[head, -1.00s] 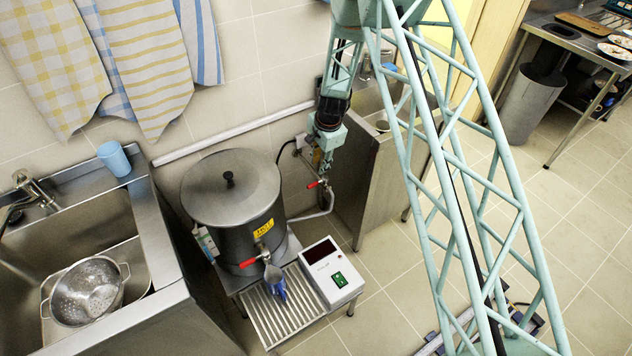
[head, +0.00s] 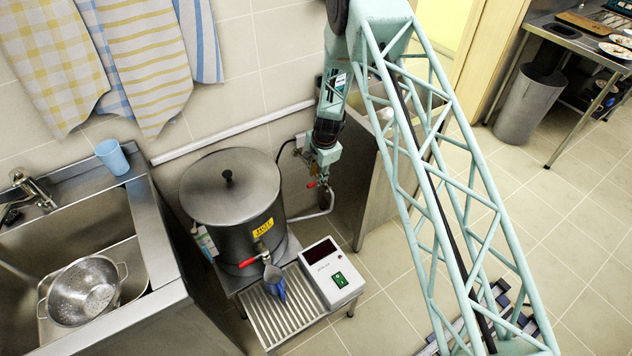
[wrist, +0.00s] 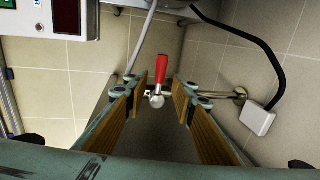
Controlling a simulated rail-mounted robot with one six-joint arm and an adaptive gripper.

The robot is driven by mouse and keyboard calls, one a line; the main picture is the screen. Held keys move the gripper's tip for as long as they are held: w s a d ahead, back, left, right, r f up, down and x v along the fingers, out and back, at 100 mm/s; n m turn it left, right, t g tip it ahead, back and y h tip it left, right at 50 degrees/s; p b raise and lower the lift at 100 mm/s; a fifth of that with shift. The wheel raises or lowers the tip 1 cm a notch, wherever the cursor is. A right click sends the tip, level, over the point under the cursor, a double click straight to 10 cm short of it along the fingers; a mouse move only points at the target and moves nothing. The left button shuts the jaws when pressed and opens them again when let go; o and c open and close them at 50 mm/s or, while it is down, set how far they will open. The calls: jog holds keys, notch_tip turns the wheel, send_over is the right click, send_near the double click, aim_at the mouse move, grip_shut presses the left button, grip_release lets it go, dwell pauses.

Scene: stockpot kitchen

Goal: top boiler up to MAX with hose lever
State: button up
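The boiler (head: 228,208) is a dark grey lidded pot with a yellow label, standing upright on a steel stand. Its lid hides the water inside, and I cannot make out a MAX mark. The hose lever (wrist: 161,68) is red and sits on a small metal valve (wrist: 156,100) on the pipe. In the wrist view the lever points away from me, between and just beyond my two fingers. My gripper (wrist: 160,98) is open, with wood-coloured pads either side of the valve, apart from it. In the head view my gripper (head: 323,174) is right of the boiler.
A white box (head: 331,272) with a dark display and green switch stands right of the drip tray (head: 285,318). The boiler's front tap has a red handle (head: 247,263). A black cable (wrist: 262,58) runs to a white wall box (wrist: 257,119). A sink stands left.

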jog(key=shift+w+a+f, duration=0.1)
jog(key=shift+w+f, duration=0.05)
jog(key=shift+f, duration=0.75)
jog(key=shift+w+a+f, duration=0.1)
jog(key=shift+w+f, duration=0.05)
jog(key=shift+f, duration=0.75)
grip_shut()
